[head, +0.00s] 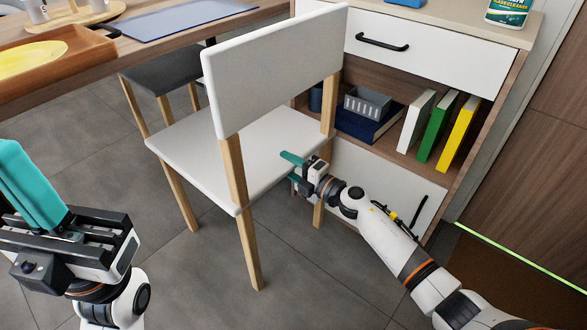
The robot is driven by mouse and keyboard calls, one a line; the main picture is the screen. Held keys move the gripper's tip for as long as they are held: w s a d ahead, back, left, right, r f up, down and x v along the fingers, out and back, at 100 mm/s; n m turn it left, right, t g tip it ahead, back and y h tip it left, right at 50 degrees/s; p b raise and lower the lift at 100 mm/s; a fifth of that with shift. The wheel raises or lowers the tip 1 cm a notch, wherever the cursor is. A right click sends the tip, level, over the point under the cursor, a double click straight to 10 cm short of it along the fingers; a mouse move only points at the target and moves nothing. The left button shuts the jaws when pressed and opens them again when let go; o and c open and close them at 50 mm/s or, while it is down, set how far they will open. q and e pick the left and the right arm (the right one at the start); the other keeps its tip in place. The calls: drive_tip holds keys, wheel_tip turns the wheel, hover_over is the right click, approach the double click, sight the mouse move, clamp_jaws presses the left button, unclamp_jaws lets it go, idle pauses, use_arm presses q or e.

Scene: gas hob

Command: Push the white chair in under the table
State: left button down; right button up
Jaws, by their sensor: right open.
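The white chair (275,75) stands upright on the floor, with a white backrest and seat on light wooden legs. Its backrest is toward me and its seat points toward the wooden table (185,22) at the upper left. The far part of the seat is close to the table's edge. My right gripper (291,168) is open at the right edge of the seat, below the backrest. I cannot tell whether it touches the chair. My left gripper (30,185), with teal fingers, is at the lower left, apart from the chair; its jaw gap is not clear.
A dark grey chair (165,72) stands under the table beyond the white one. A cabinet with a white drawer (430,55) and open shelf stands close on the right. The shelf holds books (435,125) and a grey basket (367,103). The tiled floor at left is clear.

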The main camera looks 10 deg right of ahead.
clamp_jaws()
idle(0.3)
drive_tip(key=shift+f, duration=0.15)
idle(1.1)
